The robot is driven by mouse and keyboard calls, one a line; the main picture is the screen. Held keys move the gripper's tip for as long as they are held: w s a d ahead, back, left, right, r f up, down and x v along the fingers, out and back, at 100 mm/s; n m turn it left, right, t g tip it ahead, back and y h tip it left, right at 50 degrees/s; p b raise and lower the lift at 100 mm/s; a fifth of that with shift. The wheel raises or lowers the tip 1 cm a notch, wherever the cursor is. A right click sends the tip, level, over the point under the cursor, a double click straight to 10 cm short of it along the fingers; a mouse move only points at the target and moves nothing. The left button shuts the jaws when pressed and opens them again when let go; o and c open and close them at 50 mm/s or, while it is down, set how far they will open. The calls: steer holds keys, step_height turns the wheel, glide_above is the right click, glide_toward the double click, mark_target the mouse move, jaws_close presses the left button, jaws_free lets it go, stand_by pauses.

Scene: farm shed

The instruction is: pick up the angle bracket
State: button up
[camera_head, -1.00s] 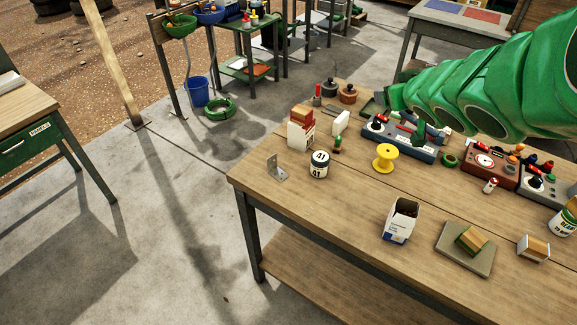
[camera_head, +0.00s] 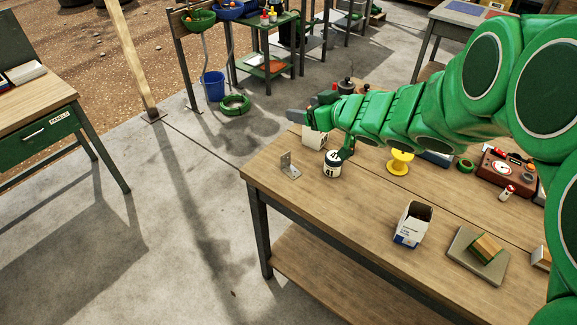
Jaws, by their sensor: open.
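The angle bracket (camera_head: 290,167) is a small grey metal L-shape with holes. It stands on the wooden workbench (camera_head: 335,215) near its left corner, with one leg upright. My gripper (camera_head: 318,134) is at the end of the green arm, which reaches in from the right. It is open and sits above the bench, up and to the right of the bracket, apart from it. The fingers are small in view and partly merge with the things behind them. A black-and-white jar (camera_head: 332,164) marked 41 stands just right of the bracket, close below the gripper.
A yellow spool (camera_head: 400,162), an open white box (camera_head: 412,224) and a grey slab (camera_head: 477,256) with a wood-and-green block stand further right. My arm hides much of the bench's back. The bench's front left is clear.

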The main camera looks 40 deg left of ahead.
glide_toward(286, 156)
steer(key=shift+a+r, duration=0.25)
steer(key=shift+a, duration=0.15)
steer(key=shift+f+x, duration=0.15)
steer(key=shift+x, duration=1.85)
steer(key=shift+f+x, duration=0.2)
steer(key=shift+x, duration=1.75)
steer(key=shift+d, duration=0.15)
steer(key=c, duration=1.2)
steer(key=shift+o, duration=0.2)
